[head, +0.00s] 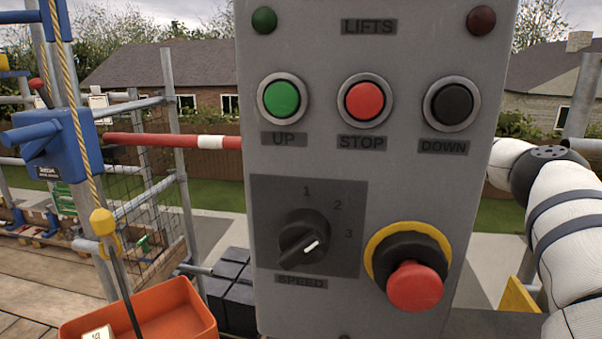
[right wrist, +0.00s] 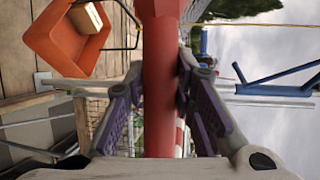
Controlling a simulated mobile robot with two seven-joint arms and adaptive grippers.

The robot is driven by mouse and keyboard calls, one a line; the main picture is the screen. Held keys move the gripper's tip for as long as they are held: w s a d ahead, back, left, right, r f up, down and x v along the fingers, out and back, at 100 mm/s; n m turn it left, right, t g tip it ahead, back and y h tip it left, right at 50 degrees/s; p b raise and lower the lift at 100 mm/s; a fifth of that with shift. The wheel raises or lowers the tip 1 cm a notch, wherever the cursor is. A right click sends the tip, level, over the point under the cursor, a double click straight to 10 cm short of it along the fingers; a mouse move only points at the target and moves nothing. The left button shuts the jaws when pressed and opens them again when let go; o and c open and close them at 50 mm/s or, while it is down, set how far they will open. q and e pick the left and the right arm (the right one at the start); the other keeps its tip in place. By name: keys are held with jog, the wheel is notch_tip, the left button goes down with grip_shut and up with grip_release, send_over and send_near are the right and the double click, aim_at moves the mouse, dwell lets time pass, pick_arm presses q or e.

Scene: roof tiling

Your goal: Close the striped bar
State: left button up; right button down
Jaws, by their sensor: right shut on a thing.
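The striped bar (head: 170,141), red with a white band, runs nearly level in the head view from near a blue bracket (head: 55,140) on the left until the grey lift control panel hides it. In the right wrist view the bar (right wrist: 160,50) passes red between the fingers of my right gripper (right wrist: 162,95), which is shut on it. In the head view my right arm comes in at the right edge, and its gripper is hidden behind the panel. My left gripper is in neither view.
The grey lift control panel (head: 330,190) with buttons and a speed knob fills the middle close up. Scaffold poles (head: 180,150) and a rope (head: 75,100) stand at left.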

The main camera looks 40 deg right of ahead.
jog(key=shift+a+f, duration=0.1)
jog(key=shift+f, duration=0.05)
jog(key=c, duration=1.3)
grip_release()
jog(key=shift+s, duration=0.1)
jog(key=shift+c, duration=0.2)
jog(key=v, duration=0.7)
jog(key=shift+d, duration=0.3)
